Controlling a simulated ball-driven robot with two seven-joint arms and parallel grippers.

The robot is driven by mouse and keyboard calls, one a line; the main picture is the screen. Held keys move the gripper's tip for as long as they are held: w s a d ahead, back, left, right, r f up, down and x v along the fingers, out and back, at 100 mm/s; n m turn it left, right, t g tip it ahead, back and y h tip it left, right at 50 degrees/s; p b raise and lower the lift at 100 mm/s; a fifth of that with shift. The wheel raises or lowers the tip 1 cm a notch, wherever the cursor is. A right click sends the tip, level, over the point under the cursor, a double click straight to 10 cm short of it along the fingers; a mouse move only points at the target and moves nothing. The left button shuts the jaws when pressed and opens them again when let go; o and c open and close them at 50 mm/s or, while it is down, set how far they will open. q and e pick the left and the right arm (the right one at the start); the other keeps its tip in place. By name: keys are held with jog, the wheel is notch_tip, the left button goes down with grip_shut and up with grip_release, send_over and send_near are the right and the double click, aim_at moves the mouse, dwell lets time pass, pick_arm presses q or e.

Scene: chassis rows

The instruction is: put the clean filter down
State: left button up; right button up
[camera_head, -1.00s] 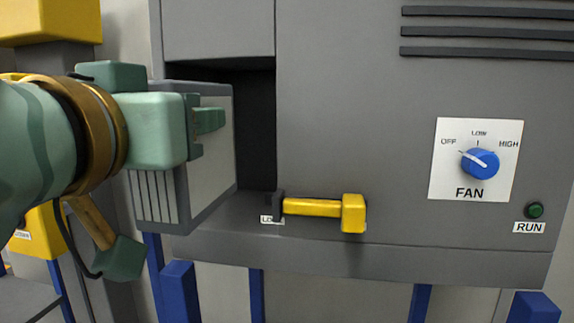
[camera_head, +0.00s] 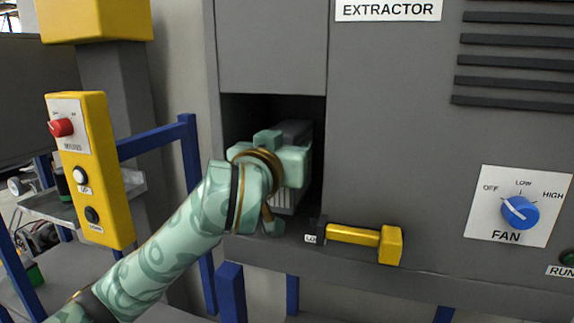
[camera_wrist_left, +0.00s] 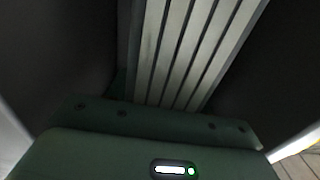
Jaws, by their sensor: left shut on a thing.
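The filter (camera_head: 286,200) is a grey box with pale pleats and a dark frame. It sits inside the dark opening (camera_head: 238,115) of the grey extractor cabinet (camera_head: 270,45). My left gripper (camera_head: 292,160) is at the opening, shut on the filter, and hides much of it. In the left wrist view the filter's pale pleats (camera_wrist_left: 190,50) fill the middle beyond the gripper body, with dark walls on both sides. I cannot tell whether the filter rests on the opening's floor. My right gripper is not in view.
A yellow lever handle (camera_head: 365,237) lies horizontally on the ledge below right of the opening. A blue fan knob (camera_head: 520,212), pointing towards OFF, is at right. A yellow control box (camera_head: 90,170) with a red knob stands at left, beside blue rails (camera_head: 190,160).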

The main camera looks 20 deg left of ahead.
pick_arm(q)
notch_tip(320, 180, down, 4)
jog(key=shift+s+r, duration=0.1)
jog(key=shift+r, duration=0.15)
jog(key=shift+w+f+p, duration=0.15)
jog(key=shift+w+p, duration=0.05)
jog(key=shift+p, duration=0.25)
jog(key=shift+f, duration=0.15)
jog(key=o, duration=1.1)
jog(key=shift+f, duration=0.1)
